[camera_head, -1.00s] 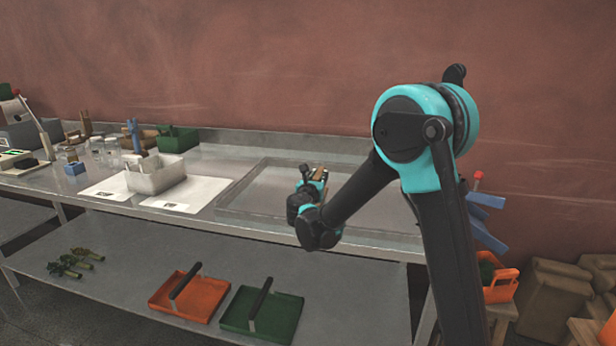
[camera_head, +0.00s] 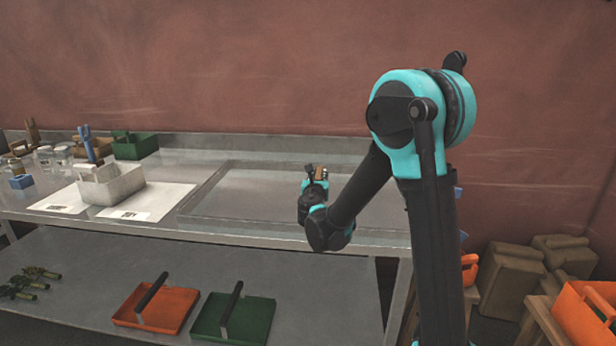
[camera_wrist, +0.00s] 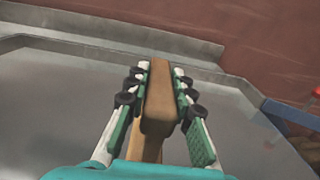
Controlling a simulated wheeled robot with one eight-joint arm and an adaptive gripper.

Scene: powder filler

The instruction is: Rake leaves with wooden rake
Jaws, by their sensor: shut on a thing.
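My gripper (camera_head: 316,176) is above the steel bench, over the sunken metal tray area (camera_head: 255,190). In the wrist view my gripper (camera_wrist: 160,100) is shut on a brown wooden piece, which looks like part of the wooden rake (camera_wrist: 159,98). The piece lies between both fingers and a narrower wooden part runs down below it. The rake's tines are not visible to me. In the head view only a small brown bit of the rake (camera_head: 322,173) shows. I cannot make out any leaves for certain.
A white basket (camera_head: 112,184) and jars stand on the bench's left. An orange tray (camera_head: 170,310) and a green tray (camera_head: 235,318) lie on the lower shelf, with small olive items (camera_head: 28,283) at far left. An orange bin (camera_head: 585,315) and brown bags (camera_head: 512,280) are at right.

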